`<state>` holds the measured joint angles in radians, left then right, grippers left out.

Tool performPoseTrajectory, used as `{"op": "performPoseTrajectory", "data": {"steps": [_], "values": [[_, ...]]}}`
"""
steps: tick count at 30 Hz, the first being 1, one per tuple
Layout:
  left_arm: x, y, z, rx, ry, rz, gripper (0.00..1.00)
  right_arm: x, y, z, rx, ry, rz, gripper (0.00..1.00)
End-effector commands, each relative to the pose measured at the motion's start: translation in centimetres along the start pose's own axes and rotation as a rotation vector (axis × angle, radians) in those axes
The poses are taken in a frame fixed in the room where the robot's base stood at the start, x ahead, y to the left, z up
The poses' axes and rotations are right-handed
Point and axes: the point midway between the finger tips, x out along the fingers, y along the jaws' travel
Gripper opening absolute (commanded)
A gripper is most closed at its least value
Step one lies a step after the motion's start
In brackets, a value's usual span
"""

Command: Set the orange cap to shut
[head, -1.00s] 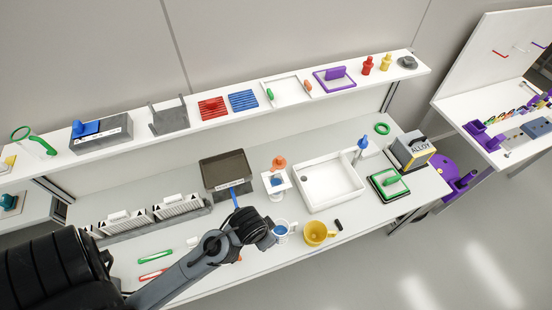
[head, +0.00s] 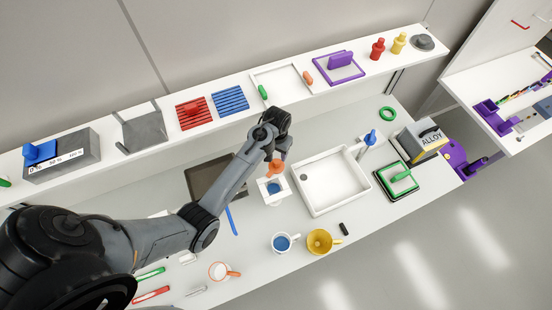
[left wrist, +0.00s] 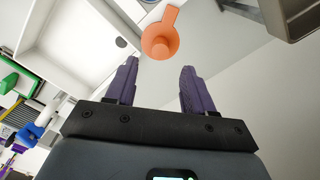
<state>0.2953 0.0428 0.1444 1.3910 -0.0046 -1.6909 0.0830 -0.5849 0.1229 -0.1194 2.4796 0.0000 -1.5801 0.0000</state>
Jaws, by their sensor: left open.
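In the left wrist view the cap (left wrist: 160,42) is a round orange piece with a knob in the middle and a short tab pointing up and right. My left gripper (head: 280,150) is over the cap in the head view and partly covers it. In the left wrist view its two purple fingers (left wrist: 160,68) are apart and empty, with the cap just beyond their tips. My right gripper is not in view.
A white sink (head: 333,182) stands right of the stand, with a blue-topped tap (head: 369,138) behind it. A dark bin (head: 212,180) is to the left, partly behind my arm. A white mug (head: 285,242) and a yellow mug (head: 320,241) stand in front. A shelf (head: 228,122) runs behind.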

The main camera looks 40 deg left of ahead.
Motion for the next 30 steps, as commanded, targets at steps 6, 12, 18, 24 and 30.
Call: {"op": "performPoseTrajectory", "data": {"steps": [6, 12, 18, 24, 30], "values": [[3.7, 0.0, 0.0, 0.0, -0.002, 0.0, 0.53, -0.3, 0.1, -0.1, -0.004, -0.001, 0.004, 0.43], [6.2, 0.0, 0.0, 0.0, -0.001, 0.0, 0.53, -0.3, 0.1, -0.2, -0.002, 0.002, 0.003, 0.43], [7.4, 0.0, 0.0, 0.0, 0.002, 0.0, 0.53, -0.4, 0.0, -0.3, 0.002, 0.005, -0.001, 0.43], [7.6, 0.0, 0.0, 0.0, 0.002, 0.0, 0.53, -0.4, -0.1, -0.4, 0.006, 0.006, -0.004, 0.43], [7.6, 0.0, 0.0, 0.0, 0.002, 0.0, 0.41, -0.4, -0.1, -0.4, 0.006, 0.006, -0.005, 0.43]]}}
